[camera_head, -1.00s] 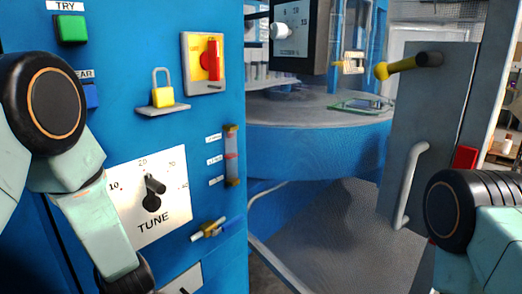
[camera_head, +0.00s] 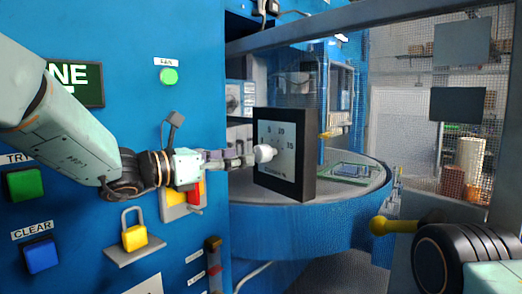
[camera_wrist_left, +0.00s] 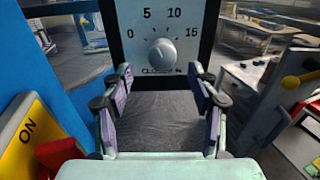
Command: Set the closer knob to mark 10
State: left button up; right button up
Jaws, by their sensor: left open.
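The closer knob (camera_head: 265,153) is a round pale knob on a white dial plate (camera_head: 285,160) in a black frame. In the left wrist view the knob (camera_wrist_left: 162,53) sits below the marks 0, 5, 10 and 15, with a partly readable label under it. I cannot tell which mark it points at. My left gripper (camera_head: 250,157) reaches across from the left, its tips close to the knob. In the left wrist view its fingers (camera_wrist_left: 160,76) are spread, empty, and the knob shows beyond and between them. Contact is not visible. My right gripper is out of view.
A yellow padlock (camera_head: 134,235), a green button (camera_head: 26,184) and a blue button (camera_head: 42,256) are on the blue panel below my left arm. A red switch (camera_wrist_left: 60,152) on a yellow plate is left of the gripper. A yellow-knobbed handle (camera_head: 380,225) is lower right.

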aim_at(256, 154)
pick_arm(q)
jog(key=shift+w+d+r+p, duration=0.15)
jog(key=shift+w+d+p, duration=0.15)
jog(key=shift+d, duration=0.35)
jog(key=p+x, duration=0.1)
jog(key=x, duration=0.4)
jog(key=shift+s, duration=0.1)
jog(key=shift+w+d+f+p, duration=0.2)
jog(key=shift+w+d+p, duration=0.05)
jog(key=shift+w+p, duration=0.1)
jog(key=shift+s+a+r, duration=0.2)
jog(key=shift+s+a, duration=0.2)
jog(key=shift+c, duration=1.2)
jog(key=shift+w+d+f, duration=0.2)
jog(key=shift+w+d, duration=0.15)
jog(key=c, duration=0.4)
jog(key=shift+s+a, duration=0.15)
jog(key=c, duration=0.5)
jog(key=shift+a, duration=0.1)
jog(key=shift+c, duration=0.2)
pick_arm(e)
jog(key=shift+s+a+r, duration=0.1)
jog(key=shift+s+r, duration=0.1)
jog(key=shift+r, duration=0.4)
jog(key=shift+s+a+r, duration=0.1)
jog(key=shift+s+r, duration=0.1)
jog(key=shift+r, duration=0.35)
